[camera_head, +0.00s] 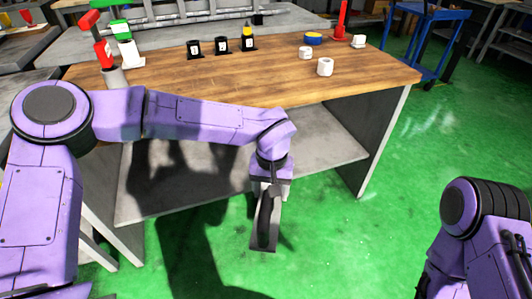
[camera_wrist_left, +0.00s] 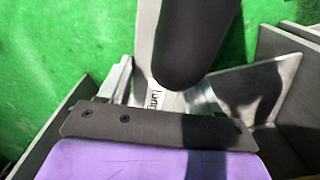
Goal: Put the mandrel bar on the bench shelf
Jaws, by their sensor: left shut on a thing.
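My left gripper (camera_head: 268,188) hangs in front of the workbench, above the green floor near the front edge of the bench shelf. It is shut on the mandrel bar (camera_head: 265,225), a dark, long piece with a grey side. In the left wrist view the bar (camera_wrist_left: 195,45) shows a dark rounded end between the metal fingers (camera_wrist_left: 165,95). The grey bench shelf (camera_head: 170,188) lies under the wooden top, and its visible part is bare. My left arm hides some of it. My right arm shows at the lower right, with its gripper out of view.
The wooden bench top (camera_head: 270,90) stands above the shelf, with side panels (camera_head: 372,150) bounding it. A blue cart (camera_head: 425,40) is at the back right. The floor in front is clear.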

